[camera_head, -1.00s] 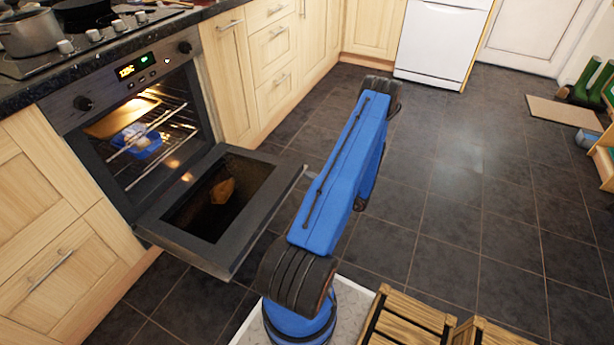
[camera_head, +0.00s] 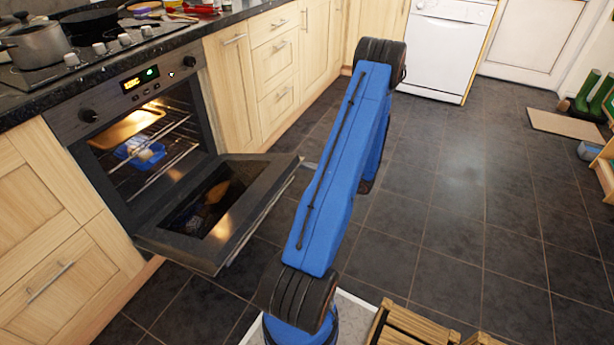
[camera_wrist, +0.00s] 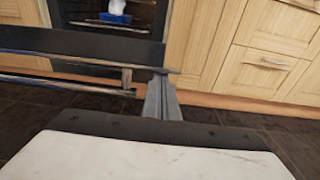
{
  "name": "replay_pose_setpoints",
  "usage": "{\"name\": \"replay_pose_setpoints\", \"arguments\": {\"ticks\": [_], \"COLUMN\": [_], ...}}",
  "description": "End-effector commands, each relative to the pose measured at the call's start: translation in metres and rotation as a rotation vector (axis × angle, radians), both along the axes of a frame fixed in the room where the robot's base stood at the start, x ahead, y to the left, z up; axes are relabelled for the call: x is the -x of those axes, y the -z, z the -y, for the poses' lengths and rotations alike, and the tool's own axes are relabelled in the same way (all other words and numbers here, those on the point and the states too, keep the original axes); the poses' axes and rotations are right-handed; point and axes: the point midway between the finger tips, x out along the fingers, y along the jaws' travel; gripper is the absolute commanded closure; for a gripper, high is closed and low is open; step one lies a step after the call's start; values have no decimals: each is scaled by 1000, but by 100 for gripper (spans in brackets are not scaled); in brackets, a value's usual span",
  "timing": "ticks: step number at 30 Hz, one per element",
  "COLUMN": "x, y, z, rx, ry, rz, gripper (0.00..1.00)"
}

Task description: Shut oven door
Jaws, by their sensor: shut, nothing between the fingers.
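The oven (camera_head: 135,140) is at the left in the head view, lit inside. Its door (camera_head: 165,243) is partly open, tilted out from the bottom hinge. The wrist view shows the door's edge (camera_wrist: 85,43) and handle bar (camera_wrist: 60,80) crossing from the left. My gripper (camera_wrist: 161,80) is shut and empty, its tips at the door's right end just beyond the handle mount. They look in contact with the door, though the exact contact is unclear. In the head view my blue arm hides most of the gripper.
A baking tray (camera_head: 127,128) and a blue container (camera_head: 140,155) with something white are inside the oven. Pots stand on the hob (camera_head: 90,55) above. Wooden crates (camera_head: 415,328) are at the bottom near my base.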

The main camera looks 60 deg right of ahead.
Motion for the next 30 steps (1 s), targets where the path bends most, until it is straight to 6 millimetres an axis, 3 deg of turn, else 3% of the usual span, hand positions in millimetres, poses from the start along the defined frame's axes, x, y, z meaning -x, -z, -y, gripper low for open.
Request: {"name": "replay_pose_setpoints", "arguments": {"ticks": [3, 17, 30], "x": [-7, -38, -81], "y": [-23, -95, -161], "z": [0, -3, -7], "rx": [10, 25, 37], "ry": [-2, -2, -3], "rz": [-39, -203, -367], "gripper": [100, 100, 100]}}
